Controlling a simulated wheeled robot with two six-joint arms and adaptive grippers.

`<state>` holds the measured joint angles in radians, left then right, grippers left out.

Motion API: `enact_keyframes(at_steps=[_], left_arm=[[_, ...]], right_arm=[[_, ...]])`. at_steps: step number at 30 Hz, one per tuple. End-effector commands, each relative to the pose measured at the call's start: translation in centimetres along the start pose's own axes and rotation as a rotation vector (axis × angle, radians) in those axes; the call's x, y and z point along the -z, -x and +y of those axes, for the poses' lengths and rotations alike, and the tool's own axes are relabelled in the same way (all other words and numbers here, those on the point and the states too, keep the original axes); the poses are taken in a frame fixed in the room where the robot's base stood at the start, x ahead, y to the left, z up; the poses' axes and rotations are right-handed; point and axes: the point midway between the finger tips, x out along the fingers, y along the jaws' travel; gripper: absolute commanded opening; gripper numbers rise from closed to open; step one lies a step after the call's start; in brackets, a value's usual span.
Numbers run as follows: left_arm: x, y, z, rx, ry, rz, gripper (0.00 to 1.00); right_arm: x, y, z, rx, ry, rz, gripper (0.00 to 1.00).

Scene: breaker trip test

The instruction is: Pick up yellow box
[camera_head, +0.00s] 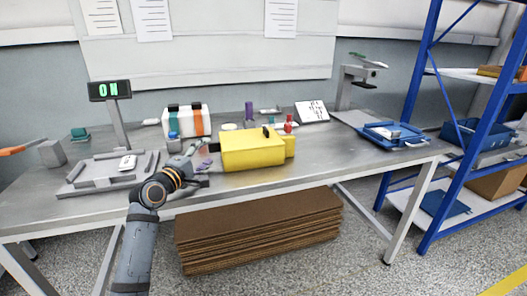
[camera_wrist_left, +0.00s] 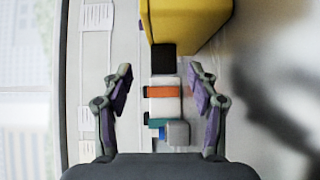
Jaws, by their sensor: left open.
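The yellow box (camera_head: 252,152) stands on the metal workbench, right of my left gripper (camera_head: 204,165). My right gripper is not in view.
A white and orange case (camera_head: 187,122) stands behind my left gripper. A grey tray (camera_head: 76,190) and an ON display (camera_head: 110,90) are at the left. Small bottles and a purple cylinder (camera_head: 249,112) stand behind the box. A blue tray (camera_head: 415,134) is at the right.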

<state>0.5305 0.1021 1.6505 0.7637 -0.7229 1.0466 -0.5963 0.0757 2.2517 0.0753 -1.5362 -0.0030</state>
Motion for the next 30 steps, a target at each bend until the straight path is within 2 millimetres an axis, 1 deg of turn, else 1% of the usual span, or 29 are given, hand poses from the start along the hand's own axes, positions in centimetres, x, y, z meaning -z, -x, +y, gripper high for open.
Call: enact_keyframes(at_steps=[1,2,6,9,14,27,30], left_arm=[[-0.1,-1.0,-0.6,-0.002,0.003,-0.001,0.59],[-0.2,-1.6,-0.7,-0.001,0.003,-0.001,0.59],[-0.1,-3.3,-0.5,-0.001,0.001,0.000,0.59],[-0.1,-3.7,-0.4,-0.001,0.000,0.000,0.59],[-0.1,-3.6,-0.4,0.000,0.000,0.000,0.59],[-0.1,-3.6,-0.4,0.000,0.000,0.000,0.00],[-0.1,-3.6,-0.4,0.000,0.000,0.000,0.00]], right_arm=[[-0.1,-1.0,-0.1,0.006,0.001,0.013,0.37],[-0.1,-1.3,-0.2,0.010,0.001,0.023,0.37],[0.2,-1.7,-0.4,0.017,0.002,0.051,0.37],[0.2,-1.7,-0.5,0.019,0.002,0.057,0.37],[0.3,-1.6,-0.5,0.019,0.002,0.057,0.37],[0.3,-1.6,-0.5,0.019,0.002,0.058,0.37],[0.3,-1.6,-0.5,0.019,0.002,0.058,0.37]])
